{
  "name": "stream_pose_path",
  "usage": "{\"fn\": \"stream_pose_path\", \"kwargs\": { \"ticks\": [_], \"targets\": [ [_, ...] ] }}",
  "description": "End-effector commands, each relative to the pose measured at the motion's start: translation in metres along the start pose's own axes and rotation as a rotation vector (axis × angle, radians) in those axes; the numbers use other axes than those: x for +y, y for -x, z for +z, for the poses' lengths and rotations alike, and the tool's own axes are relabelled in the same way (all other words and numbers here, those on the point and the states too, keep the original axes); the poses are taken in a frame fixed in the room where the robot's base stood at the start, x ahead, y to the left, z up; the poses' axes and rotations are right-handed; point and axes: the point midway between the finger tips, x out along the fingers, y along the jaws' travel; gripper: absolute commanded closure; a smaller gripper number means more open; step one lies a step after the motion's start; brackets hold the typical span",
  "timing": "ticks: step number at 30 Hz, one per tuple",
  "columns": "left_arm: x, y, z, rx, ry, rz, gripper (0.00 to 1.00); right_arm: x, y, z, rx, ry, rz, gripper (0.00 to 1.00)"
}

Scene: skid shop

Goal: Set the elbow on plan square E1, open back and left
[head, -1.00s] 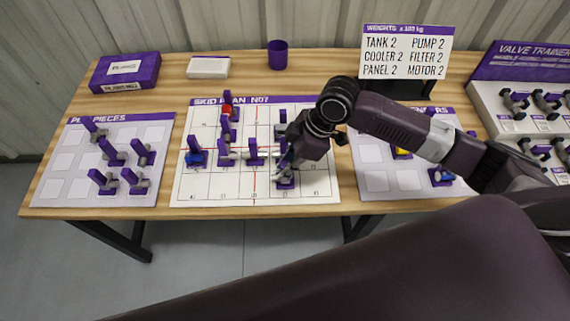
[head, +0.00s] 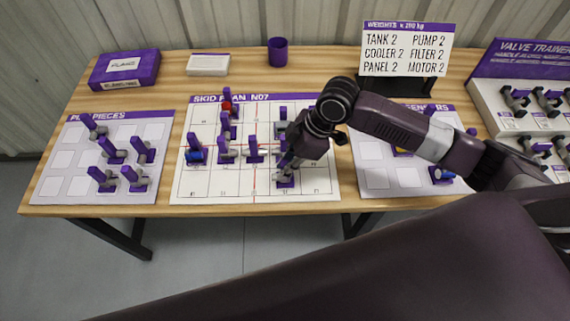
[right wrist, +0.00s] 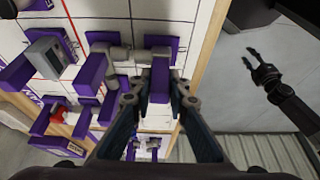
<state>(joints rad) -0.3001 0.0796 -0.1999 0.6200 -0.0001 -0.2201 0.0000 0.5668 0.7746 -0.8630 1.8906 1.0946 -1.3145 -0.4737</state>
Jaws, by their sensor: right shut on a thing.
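The elbow (head: 285,181), a grey pipe piece with purple plates, is at the front row of the skid plan board (head: 238,192), on the square whose label looks like E1. My right gripper (head: 287,166) is over it. In the right wrist view my right gripper (right wrist: 160,103) has its fingers on either side of a purple upright plate (right wrist: 160,80) of the elbow, shut on it. Grey pipe shows beyond the plate. The fingers partly hide the elbow, so its openings are hard to tell. My left gripper (right wrist: 262,72) shows open and empty over the floor in the right wrist view.
Other pieces stand close behind and left of the elbow, including a grey block piece (head: 282,126), a pipe piece (head: 254,152) and a blue piece (head: 195,153). The pipe pieces board (head: 60,185) holds several pieces. The board's front edge squares left of the elbow are clear.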

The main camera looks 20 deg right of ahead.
Motion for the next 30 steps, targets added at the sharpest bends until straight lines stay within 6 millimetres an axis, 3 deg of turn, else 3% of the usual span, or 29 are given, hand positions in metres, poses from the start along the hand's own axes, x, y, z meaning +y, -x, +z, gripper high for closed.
{"fn": "stream_pose_path", "kwargs": {
  "ticks": [9, 10, 15, 30],
  "targets": [
    [-0.0001, -0.0017, 0.0001, 0.000, 0.000, 0.000, 0.64, -0.0002, -0.0047, 0.0016, 0.001, 0.000, 0.000, 1.00],
    [0.0000, -0.0016, 0.0001, 0.000, 0.000, 0.000, 0.64, -0.0002, -0.0048, 0.0016, 0.001, 0.001, 0.000, 0.84],
    [-0.0001, -0.0014, 0.0001, 0.000, 0.000, 0.000, 0.64, -0.0001, -0.0044, 0.0016, 0.001, 0.000, 0.000, 0.65],
    [-0.0002, 0.0035, -0.0005, 0.000, 0.000, 0.000, 0.64, -0.0002, -0.0011, 0.0006, -0.001, 0.000, -0.001, 0.64]
  ]
}}
